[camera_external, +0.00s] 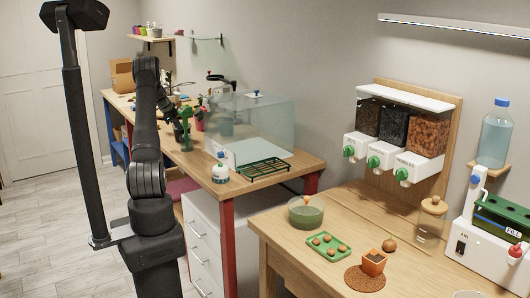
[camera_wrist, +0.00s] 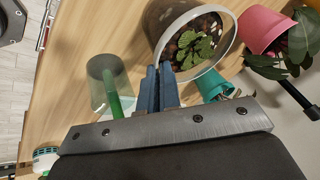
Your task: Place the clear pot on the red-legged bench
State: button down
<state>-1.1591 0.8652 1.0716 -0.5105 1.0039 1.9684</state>
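In the wrist view, the clear pot (camera_wrist: 151,24) holds dark soil chunks and a small leafy plant, its mouth toward the camera. The blue fingers of my gripper (camera_wrist: 157,68) are close together at its near rim, with the rim edge apparently between them. In the external view, my gripper is over the back part of the worktop, small and partly hidden by my arm; I cannot make out the clear pot clearly there. The red-legged bench (camera_external: 228,183) has a wooden top and red legs. I cannot tell whether the pot is lifted.
A clear cup with a green thing (camera_wrist: 108,80), a teal pot (camera_wrist: 213,86) and a pink pot (camera_wrist: 262,27) with leaves stand close by. A glass case (camera_external: 268,119), green rack (camera_external: 264,169) and white bottle (camera_external: 220,172) occupy the red-legged bench. Its front left top has some bare wood.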

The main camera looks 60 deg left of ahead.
jog(key=c, duration=1.6)
grip_release()
jog(key=shift+f, duration=0.1)
jog(key=shift+c, duration=0.2)
jog(key=v, duration=1.2)
jog(key=d+x, duration=0.1)
jog(key=x, duration=1.1)
jog(key=shift+a+r, duration=0.25)
jog(key=shift+r, duration=0.9)
jog(key=shift+a+r, duration=0.2)
jog(key=shift+r, duration=0.9)
